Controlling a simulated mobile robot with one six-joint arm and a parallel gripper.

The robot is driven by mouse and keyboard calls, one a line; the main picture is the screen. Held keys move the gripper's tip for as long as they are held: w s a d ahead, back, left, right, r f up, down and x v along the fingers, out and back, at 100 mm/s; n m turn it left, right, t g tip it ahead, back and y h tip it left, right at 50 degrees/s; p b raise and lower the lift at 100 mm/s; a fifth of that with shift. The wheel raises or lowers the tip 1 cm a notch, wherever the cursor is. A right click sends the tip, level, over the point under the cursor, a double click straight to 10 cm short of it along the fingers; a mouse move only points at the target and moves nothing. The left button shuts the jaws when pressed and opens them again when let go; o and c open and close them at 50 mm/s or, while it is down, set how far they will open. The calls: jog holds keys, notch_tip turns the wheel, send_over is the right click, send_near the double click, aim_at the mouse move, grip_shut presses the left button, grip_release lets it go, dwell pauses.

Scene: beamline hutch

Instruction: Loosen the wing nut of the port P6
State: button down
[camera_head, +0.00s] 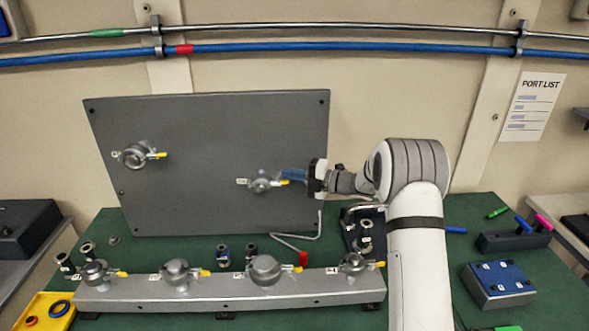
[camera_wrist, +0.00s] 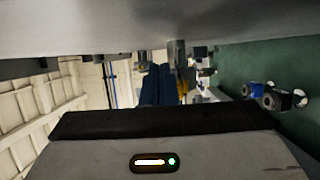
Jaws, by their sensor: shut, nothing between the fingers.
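A grey upright panel (camera_head: 210,120) carries two clamped ports with yellow wing nuts, one at upper left (camera_head: 135,155) and one at right (camera_head: 262,181). Their labels are too small to read, so I cannot tell which port is P6. My gripper (camera_head: 290,175) comes in from the right, its blue fingers shut and empty, right beside the yellow wing nut (camera_head: 284,183) of the panel's right port. In the wrist view the blue fingers (camera_wrist: 157,85) lie together, with a yellow part (camera_wrist: 183,85) just right of them. I cannot tell whether they touch it.
A grey manifold (camera_head: 225,289) with several more ports with yellow wing nuts runs along the bench front. A bent rod with a red end (camera_head: 303,258) lies before the panel. A blue-topped box (camera_head: 500,280) and a pen holder (camera_head: 515,240) stand at right, a yellow tray (camera_head: 40,312) at front left.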

jog(key=shift+a+n+g, duration=0.1)
jog(key=shift+n+g, duration=0.2)
jog(key=shift+g, duration=0.3)
dwell(0.9)
